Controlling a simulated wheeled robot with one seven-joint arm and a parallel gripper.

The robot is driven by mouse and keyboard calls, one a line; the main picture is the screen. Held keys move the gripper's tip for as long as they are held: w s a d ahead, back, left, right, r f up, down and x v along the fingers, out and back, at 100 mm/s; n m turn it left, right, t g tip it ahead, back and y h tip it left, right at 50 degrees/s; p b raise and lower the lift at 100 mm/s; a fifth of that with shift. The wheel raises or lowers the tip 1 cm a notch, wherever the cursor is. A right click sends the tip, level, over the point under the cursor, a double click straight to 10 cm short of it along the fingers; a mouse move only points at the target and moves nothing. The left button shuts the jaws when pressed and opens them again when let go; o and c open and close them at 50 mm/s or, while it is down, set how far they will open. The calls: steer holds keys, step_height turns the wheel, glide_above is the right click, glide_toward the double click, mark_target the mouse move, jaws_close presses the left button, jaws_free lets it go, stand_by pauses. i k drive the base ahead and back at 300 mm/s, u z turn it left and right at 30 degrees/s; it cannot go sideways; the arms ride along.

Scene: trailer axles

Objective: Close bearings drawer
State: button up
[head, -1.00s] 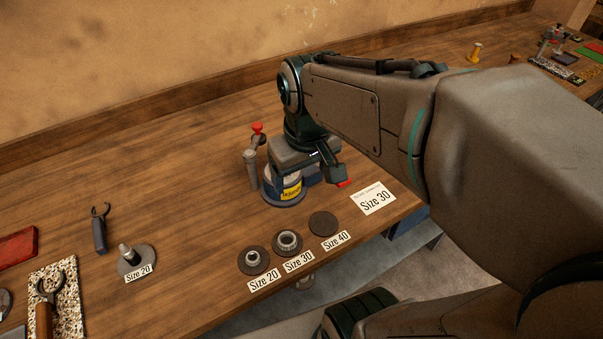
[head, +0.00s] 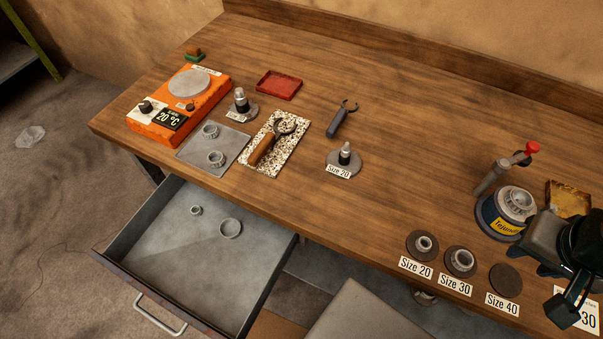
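The drawer (head: 180,264) is pulled far out from under the left part of the workbench. Its handle (head: 160,316) is on its front panel, at the lower left. My gripper (head: 572,300) is at the right edge of the view, over the bench beside a blue and yellow tin, far from the drawer. It is partly cut off, and I cannot tell whether its fingers are open or shut.
The workbench (head: 300,200) holds an orange hot plate (head: 180,105), a grey plate with rings (head: 212,148), a speckled mat (head: 290,150), a red tray (head: 279,85) and the tin (head: 505,214). Size-labelled discs line the front edge. Floor (head: 50,220) is clear left of the drawer.

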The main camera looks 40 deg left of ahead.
mark_target(220, 286)
steer(key=k, duration=0.45)
steer(key=u, duration=2.5)
steer(key=k, duration=0.3)
steer(key=u, duration=0.4)
